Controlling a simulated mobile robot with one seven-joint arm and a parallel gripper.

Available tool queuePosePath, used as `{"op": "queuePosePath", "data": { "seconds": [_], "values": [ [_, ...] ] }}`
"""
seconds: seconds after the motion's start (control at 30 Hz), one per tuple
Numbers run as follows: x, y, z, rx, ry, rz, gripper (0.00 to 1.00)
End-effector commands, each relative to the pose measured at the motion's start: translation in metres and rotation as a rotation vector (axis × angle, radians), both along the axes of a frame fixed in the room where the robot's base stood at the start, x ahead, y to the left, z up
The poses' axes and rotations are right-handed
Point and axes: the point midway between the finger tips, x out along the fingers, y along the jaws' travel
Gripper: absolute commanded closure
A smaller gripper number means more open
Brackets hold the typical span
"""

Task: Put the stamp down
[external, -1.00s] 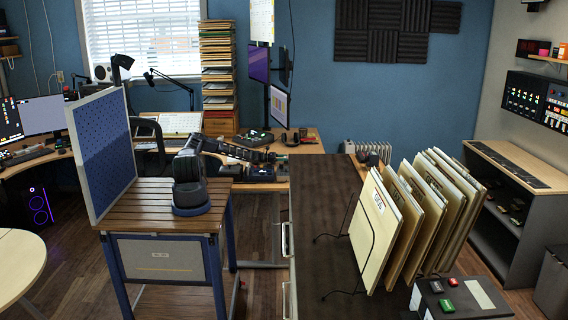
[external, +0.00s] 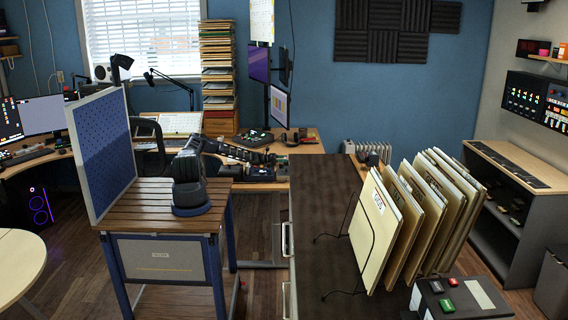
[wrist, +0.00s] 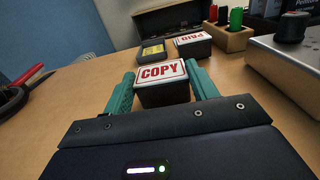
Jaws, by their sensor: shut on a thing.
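My gripper (wrist: 160,76) has teal fingers shut on the sides of a black stamp with a white top reading COPY in red (wrist: 161,73). The stamp is upright, close over or on the wooden desk (wrist: 105,84); I cannot tell if its base touches. In the external view my arm reaches from the slatted cart to the desk at the back, and the stamp is too small to make out. A second stamp reading PAID (wrist: 193,40), upside down in the wrist view, stands just beyond the held one. A small yellow-topped dark pad (wrist: 153,51) lies left of it.
A wooden holder (wrist: 228,41) with red and green items stands at the back right. A grey box with a black knob (wrist: 290,60) is at the right. A red-handled tool (wrist: 24,76) and a black ring-shaped object (wrist: 10,100) lie left. Desk between is bare.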

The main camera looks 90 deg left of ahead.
Motion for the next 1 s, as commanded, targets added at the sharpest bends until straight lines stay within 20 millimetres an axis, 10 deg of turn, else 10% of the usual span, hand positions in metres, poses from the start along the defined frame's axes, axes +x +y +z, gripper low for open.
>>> {"op": "queuePosePath", "data": {
  "seconds": [0.53,0.57,0.67,1.0],
  "values": [
    [-0.0005,-0.0028,-0.0195,-0.004,0.016,0.003,0.65],
    [-0.0005,-0.0027,-0.0195,-0.004,0.016,0.003,0.38],
    [-0.0005,-0.0027,-0.0195,-0.003,0.016,0.003,0.19],
    [-0.0021,-0.0026,-0.0194,-0.003,0.016,0.003,0.17]
  ]
}}
